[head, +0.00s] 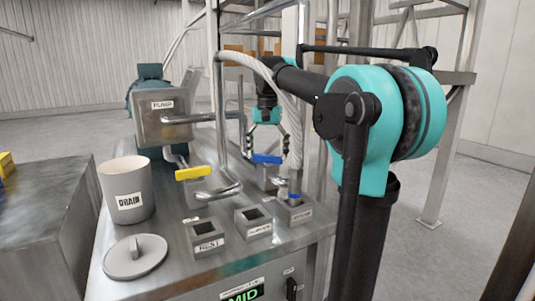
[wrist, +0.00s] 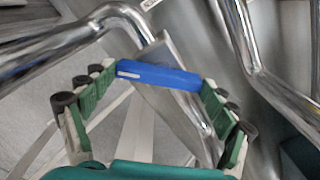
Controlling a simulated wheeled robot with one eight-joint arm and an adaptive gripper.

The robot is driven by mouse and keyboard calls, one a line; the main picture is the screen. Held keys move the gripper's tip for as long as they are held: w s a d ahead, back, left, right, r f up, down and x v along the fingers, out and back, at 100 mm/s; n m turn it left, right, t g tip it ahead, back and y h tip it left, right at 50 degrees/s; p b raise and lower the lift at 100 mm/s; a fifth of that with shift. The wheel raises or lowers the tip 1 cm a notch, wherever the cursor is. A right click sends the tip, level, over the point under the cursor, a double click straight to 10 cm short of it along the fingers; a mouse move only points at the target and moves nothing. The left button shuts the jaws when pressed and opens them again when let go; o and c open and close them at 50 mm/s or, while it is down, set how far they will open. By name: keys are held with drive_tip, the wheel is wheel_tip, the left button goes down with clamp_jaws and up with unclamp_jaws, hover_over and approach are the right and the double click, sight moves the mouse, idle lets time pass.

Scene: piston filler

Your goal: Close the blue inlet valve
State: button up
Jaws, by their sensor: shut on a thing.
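The blue inlet valve handle (head: 267,158) is a flat blue lever on a metal valve body behind the front sockets of the steel bench. In the wrist view the blue handle (wrist: 158,75) lies crosswise between the fingertips. My gripper (head: 266,150) reaches down over the handle from above. In the wrist view my gripper (wrist: 160,78) has its green-padded fingers against the two ends of the handle, shut on it. The handle lies across the pipe below it in the wrist view. Part of the valve body is hidden by the hose and pipes.
A yellow handle (head: 193,173) sits to the left. Bent steel pipes (head: 232,150) and a pale hose (head: 293,100) run close by my gripper. The DRAIN bucket (head: 126,190), a round lid (head: 135,256) and the REST socket (head: 206,240) stand on the bench.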

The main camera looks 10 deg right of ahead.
drive_tip(key=n, duration=0.4)
drive_tip(key=shift+n, duration=0.3)
drive_tip(key=n, duration=0.4)
drive_tip(key=shift+n, duration=0.3)
drive_tip(key=o, duration=1)
wheel_tip(320, 180, up, 12)
idle(0.4)
